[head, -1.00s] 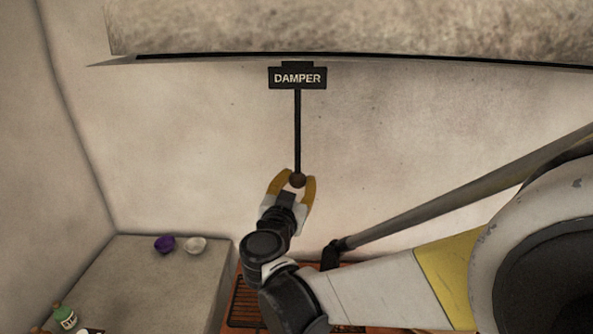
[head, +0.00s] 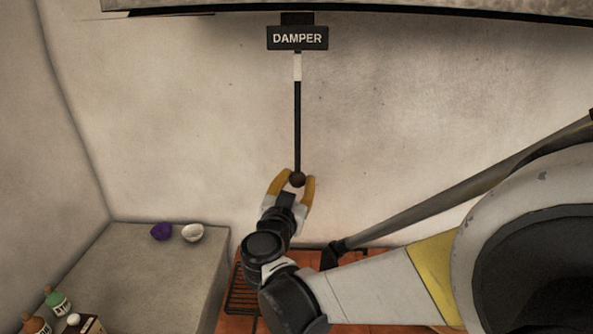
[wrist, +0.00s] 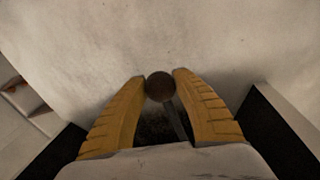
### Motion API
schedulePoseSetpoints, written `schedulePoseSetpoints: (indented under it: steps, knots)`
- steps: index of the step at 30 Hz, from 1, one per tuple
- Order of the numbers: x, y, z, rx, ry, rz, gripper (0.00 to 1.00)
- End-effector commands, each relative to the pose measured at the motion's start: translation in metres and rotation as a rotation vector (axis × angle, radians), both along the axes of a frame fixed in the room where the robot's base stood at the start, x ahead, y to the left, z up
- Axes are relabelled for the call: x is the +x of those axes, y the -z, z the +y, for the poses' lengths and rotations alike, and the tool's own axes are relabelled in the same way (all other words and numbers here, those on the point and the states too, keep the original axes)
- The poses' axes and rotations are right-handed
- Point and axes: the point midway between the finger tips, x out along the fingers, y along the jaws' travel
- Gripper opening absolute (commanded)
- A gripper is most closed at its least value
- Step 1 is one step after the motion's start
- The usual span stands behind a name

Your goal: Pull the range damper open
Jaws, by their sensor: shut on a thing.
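The damper is a dark rod (head: 297,125) hanging down the wall from a black plate marked DAMPER (head: 298,38). A white band (head: 297,67) shows on the rod just below the plate. A round dark knob (head: 297,179) ends the rod. My gripper (head: 292,182) has its yellow fingers shut on the knob, one on each side. The wrist view shows the knob (wrist: 159,86) between the fingertips (wrist: 160,82), with part of the rod behind it.
A grey ledge (head: 170,275) at the lower left bears a purple bowl (head: 161,232), a white bowl (head: 192,233) and bottles (head: 58,301). A black rack (head: 243,288) lies on the orange surface below my arm. The hood edge (head: 400,10) runs along the top.

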Motion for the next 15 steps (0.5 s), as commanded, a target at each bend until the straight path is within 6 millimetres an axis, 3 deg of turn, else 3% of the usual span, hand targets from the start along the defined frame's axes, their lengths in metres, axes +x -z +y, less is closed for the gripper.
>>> schedulePoseSetpoints:
  steps: [1, 2, 4, 15]
  knots:
    - [-0.0012, 0.0035, -0.0011, 0.007, 0.002, 0.005, 0.0]
    - [-0.0012, 0.0035, -0.0011, 0.007, 0.002, 0.005, 0.4]
    - [-0.0011, 0.0033, -0.0011, 0.007, 0.002, 0.005, 0.58]
    - [-0.0052, 0.0019, 0.0009, 0.004, 0.0, 0.002, 0.58]
